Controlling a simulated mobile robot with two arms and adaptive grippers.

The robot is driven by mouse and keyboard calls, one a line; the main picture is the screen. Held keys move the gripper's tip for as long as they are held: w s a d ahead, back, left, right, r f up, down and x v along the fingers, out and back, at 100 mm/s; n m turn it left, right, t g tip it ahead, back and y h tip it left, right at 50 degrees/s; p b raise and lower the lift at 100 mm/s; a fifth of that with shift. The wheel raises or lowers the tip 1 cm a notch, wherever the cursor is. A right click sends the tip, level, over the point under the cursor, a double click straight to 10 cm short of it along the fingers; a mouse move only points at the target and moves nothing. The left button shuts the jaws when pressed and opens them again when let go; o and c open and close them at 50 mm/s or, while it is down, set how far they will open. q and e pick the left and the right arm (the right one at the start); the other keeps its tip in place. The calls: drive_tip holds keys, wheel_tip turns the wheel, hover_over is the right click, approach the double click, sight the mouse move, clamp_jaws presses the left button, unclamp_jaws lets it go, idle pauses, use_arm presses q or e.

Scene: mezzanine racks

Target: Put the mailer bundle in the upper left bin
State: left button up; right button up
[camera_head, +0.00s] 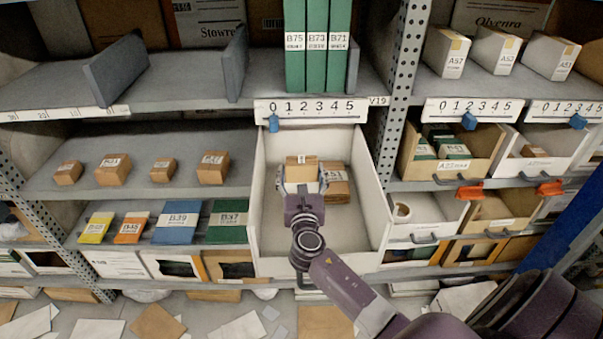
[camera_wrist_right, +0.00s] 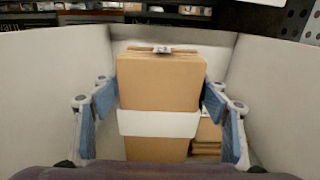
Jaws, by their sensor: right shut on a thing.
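The mailer bundle (camera_head: 301,168) is a brown stack with a white band. My right gripper (camera_head: 302,180) is shut on it, inside the walls of a large white bin (camera_head: 263,205) in the middle of the rack. In the right wrist view the bundle (camera_wrist_right: 160,82) stands between the blue finger pads of the gripper (camera_wrist_right: 160,100). Whether its underside touches the bin floor is hidden. A second brown bundle (camera_head: 337,184) lies in the same bin, just right of the held one; it also shows low at the right in the wrist view (camera_wrist_right: 207,135). My left gripper is not in view.
A scale label strip (camera_head: 320,111) runs above the bin opening. Small brown boxes (camera_head: 113,170) stand on the left shelf. A perforated post (camera_head: 398,95) and smaller bins (camera_head: 455,165) stand to the right. The front of the white bin's floor is bare.

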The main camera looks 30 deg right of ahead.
drive_tip(key=shift+f, duration=0.1)
drive_tip(key=o, duration=1.2)
drive_tip(key=shift+r, duration=0.25)
drive_tip(key=b+v, duration=0.1)
drive_tip(key=v, duration=0.6)
drive_tip(key=shift+s+a+f, duration=0.1)
drive_tip(key=shift+s+a, duration=0.1)
drive_tip(key=shift+s, duration=0.05)
